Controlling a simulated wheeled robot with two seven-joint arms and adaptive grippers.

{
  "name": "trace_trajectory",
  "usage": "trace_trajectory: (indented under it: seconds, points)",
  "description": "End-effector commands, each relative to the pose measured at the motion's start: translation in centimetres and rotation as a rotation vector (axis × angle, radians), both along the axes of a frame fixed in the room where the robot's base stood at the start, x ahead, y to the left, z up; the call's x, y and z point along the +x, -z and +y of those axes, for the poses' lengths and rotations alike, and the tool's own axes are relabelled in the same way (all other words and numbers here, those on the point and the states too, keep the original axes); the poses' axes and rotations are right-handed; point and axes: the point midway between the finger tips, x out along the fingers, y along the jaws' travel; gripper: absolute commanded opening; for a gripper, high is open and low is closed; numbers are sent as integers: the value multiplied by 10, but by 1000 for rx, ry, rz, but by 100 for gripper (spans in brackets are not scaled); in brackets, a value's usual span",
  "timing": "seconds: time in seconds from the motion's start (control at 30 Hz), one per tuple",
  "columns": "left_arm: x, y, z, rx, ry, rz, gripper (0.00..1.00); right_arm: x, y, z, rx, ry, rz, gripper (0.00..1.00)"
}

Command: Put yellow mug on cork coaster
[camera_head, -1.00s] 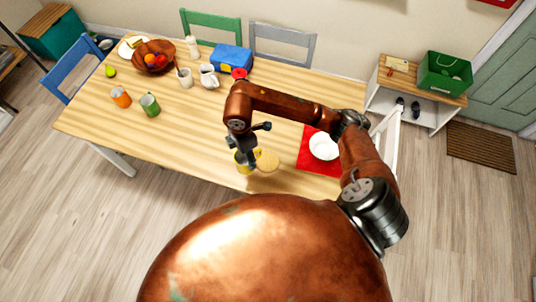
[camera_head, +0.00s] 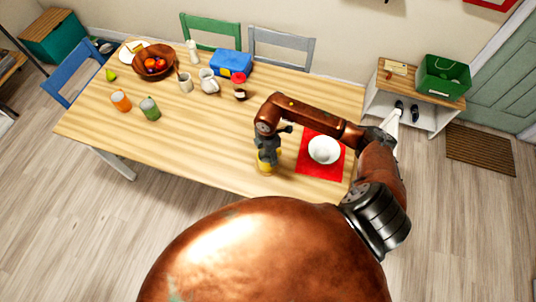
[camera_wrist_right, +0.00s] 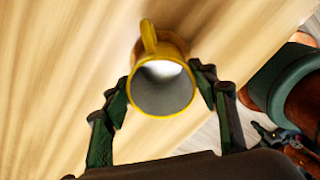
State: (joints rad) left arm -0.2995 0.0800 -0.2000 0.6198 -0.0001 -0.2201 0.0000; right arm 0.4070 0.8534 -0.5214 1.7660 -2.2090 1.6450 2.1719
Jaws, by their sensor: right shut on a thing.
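The yellow mug (camera_head: 264,168) is near the table's front edge in the head view, partly covered by my right gripper (camera_head: 267,156). In the right wrist view, the yellow mug (camera_wrist_right: 163,95) shows its grey inside and its handle points up in the picture. The fingers of my right gripper (camera_wrist_right: 163,84) are shut on it from both sides. My left gripper is not in view.
A red mat (camera_head: 308,166) with a white plate (camera_head: 324,150) lies just right of the mug. The table's middle left is clear.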

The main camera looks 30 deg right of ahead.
Motion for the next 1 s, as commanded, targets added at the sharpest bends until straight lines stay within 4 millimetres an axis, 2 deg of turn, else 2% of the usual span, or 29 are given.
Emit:
trace_trajectory:
  seconds: [0.37, 0.4, 0.63, 1.0]
  points:
    - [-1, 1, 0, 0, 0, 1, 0, 1, 6, 0, 0, 0, -2, 5]
    - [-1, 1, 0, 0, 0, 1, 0, 0, 7, 0, 0, 0, -2, 55]
    - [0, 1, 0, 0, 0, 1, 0, 0, 6, 0, 0, 0, -2, 71]
    - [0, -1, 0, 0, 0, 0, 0, 1, 0, 0, 0, 0, -3, 71]
